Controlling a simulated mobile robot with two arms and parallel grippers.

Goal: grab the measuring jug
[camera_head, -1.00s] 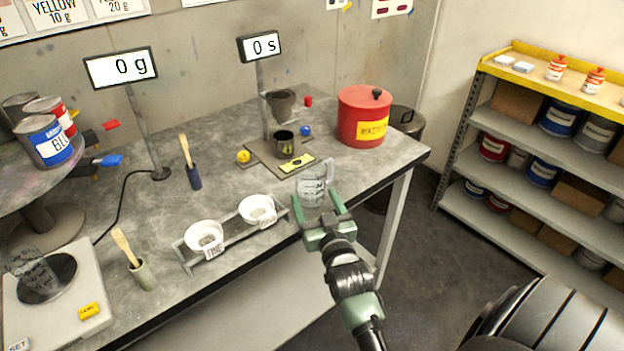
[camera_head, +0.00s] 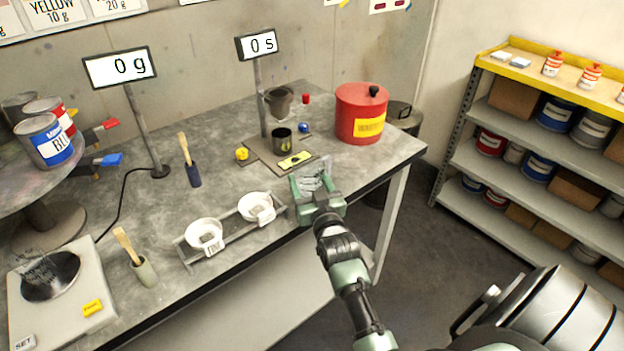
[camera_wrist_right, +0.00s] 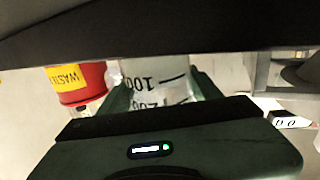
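The measuring jug (camera_head: 311,180) is clear with dark markings and stands near the front right edge of the workbench. My right gripper (camera_head: 315,187) is at the jug, with its green fingers spread on either side of it. In the right wrist view the jug (camera_wrist_right: 157,82), with its graduation marks, fills much of the space between the fingers (camera_wrist_right: 163,92). I see no clear sign that the fingers are pressed on it. The jug's lower part is hidden by the gripper in the head view. My left gripper is not in view.
A rack with two white bowls (camera_head: 204,235) stands left of the jug. Behind it are a dark cup (camera_head: 282,140) on a plate and the red waste bin (camera_head: 360,115). A scale (camera_head: 75,310) is at the front left. Shelves (camera_head: 540,150) stand to the right.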

